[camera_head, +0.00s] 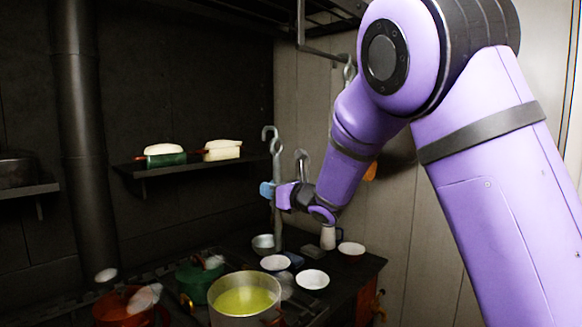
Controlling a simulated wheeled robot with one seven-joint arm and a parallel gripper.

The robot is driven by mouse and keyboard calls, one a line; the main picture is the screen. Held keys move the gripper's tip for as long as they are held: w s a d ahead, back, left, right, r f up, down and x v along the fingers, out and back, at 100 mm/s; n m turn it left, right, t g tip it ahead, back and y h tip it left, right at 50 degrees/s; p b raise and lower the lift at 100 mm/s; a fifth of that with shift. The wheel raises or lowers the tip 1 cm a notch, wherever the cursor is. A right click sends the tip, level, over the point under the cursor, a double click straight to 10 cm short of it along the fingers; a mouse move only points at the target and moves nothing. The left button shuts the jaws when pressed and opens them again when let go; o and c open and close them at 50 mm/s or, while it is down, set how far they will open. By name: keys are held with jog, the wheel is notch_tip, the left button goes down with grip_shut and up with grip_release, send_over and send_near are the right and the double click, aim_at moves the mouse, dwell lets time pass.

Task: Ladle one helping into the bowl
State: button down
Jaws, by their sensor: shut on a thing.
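My gripper (272,191) is shut on the upright handle of a grey ladle (277,222), whose hooked end points up. A grey metal cup (262,243) at the handle's foot appears to be the ladle's own; I cannot tell whether it holds liquid. It is behind the large pot (234,312) of yellow-green soup (245,300). White bowls stand on the dark counter, one nearer (312,279) and one farther back (275,263); both look empty. I cannot tell which is the task's bowl.
A white jug (328,237) is behind the bowls. A wall shelf (190,164) holds two dishes. An overhead rack hangs above.

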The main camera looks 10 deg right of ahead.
jog(key=w+a+f, duration=0.2)
jog(key=a+f, duration=0.5)
notch_tip(320, 180, down, 18)
jog(key=shift+d+r+h, duration=0.15)
jog(key=shift+h, duration=0.15)
dwell(1.4)
jog(key=shift+s, duration=0.1)
dwell(0.8)
notch_tip(320, 180, up, 17)
dwell(2.4)
